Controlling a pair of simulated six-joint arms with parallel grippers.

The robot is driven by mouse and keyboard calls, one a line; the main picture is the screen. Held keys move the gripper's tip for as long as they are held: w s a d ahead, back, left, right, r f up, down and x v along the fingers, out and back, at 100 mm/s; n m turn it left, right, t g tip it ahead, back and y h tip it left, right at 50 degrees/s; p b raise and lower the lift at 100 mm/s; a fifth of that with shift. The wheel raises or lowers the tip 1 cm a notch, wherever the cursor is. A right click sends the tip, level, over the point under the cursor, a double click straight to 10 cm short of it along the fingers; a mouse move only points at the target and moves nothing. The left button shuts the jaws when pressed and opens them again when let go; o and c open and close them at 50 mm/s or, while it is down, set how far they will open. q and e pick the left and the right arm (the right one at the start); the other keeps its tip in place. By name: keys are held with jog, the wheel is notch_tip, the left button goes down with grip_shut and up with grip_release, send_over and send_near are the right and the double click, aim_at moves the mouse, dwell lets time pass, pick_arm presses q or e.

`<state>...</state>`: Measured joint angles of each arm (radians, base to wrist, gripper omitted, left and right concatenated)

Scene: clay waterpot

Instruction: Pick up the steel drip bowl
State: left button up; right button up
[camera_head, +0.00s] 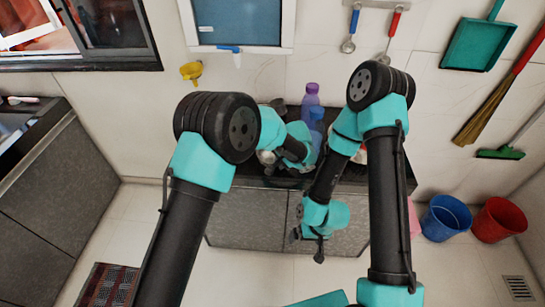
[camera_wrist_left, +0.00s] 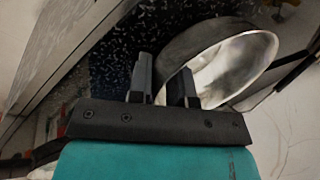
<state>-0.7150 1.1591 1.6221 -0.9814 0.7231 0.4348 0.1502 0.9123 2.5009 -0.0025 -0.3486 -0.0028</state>
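The steel drip bowl (camera_wrist_left: 232,68) shows in the left wrist view as a shiny, tilted round bowl with a dark outer side. My left gripper (camera_wrist_left: 163,78) has its two dark fingers apart at the bowl's near left edge. The right finger overlaps the bowl in the picture, and the left finger is outside it. I cannot tell whether they touch the wall. In the head view my left arm reaches to the dark counter and largely hides the bowl. My right gripper (camera_head: 308,246) hangs in front of the counter, away from the bowl; its finger opening is unclear.
A purple bottle (camera_head: 311,96) and a blue bottle (camera_head: 317,122) stand on the counter behind my left gripper. A blue bucket (camera_head: 446,217) and a red bucket (camera_head: 499,219) stand on the floor at right.

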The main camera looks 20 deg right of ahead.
pick_arm(q)
jog(key=shift+c, duration=0.3)
grip_shut()
notch_tip(320, 180, up, 10)
jog(key=shift+r, duration=0.1)
dwell(0.5)
dwell(0.3)
